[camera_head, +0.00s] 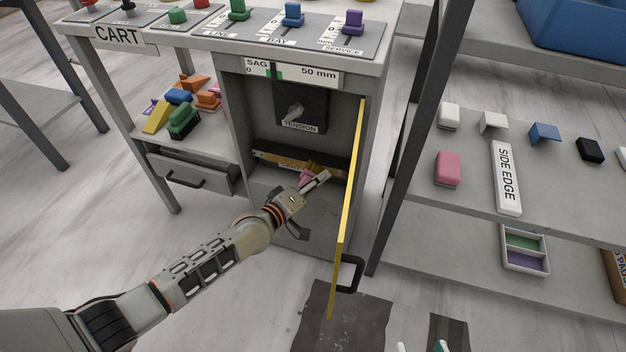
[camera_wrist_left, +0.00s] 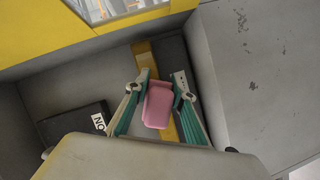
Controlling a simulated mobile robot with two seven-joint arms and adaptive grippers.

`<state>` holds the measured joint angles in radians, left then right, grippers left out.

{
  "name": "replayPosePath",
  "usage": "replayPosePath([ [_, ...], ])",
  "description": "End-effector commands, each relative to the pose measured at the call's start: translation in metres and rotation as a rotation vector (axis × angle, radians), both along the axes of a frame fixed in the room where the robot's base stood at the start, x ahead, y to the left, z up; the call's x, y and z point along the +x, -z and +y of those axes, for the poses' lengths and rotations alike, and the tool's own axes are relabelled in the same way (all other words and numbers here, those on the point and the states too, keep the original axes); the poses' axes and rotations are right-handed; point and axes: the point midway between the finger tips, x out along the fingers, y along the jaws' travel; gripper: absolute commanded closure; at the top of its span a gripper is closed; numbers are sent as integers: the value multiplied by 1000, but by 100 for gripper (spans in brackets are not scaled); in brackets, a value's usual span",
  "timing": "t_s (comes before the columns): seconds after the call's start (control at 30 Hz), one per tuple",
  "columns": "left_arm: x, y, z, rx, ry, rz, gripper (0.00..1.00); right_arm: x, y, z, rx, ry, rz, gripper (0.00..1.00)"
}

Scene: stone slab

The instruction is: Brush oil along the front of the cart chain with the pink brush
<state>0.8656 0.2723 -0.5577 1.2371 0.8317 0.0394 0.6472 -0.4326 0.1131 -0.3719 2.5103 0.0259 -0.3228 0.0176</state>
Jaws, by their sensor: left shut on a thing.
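The grey cart (camera_head: 222,75) has an open compartment, with its yellow-edged door (camera_head: 350,190) swung out. Low inside is the cart chain (camera_head: 275,160), a dark bar with a yellow strip, partly hidden by my gripper; its strip also shows in the left wrist view (camera_wrist_left: 145,55). My left gripper (camera_head: 312,181) is inside the compartment, shut on the pink brush (camera_head: 305,176). In the left wrist view the brush (camera_wrist_left: 158,104) sits between the fingers, over the yellow strip; I cannot tell whether it touches. My right gripper (camera_head: 421,347) shows only two separated fingertips at the bottom edge.
The door stands close to the right of my left gripper. A shelf (camera_head: 470,190) at right holds a pink block (camera_head: 447,168) and a side-edge label block (camera_head: 507,178).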

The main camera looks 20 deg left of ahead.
Motion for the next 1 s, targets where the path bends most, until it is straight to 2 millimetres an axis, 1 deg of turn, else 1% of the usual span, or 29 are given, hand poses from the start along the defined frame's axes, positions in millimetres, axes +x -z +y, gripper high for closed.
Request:
replayPosePath([
  [0.2, 0, -4, -14, -3, 1, -3, 100, 2, -7, 0, 0, -1, -14, 60],
  [0.4, -2, -2, -29, -2, 0, -2, 100, 4, -13, 0, -2, -2, -25, 60],
  [0.67, -3, 0, -36, -1, 0, 0, 100, 4, -13, 0, -4, -5, -26, 60],
  [1.0, -3, 0, -62, -1, 1, 1, 100, 6, -19, 0, -2, -3, -37, 60],
])
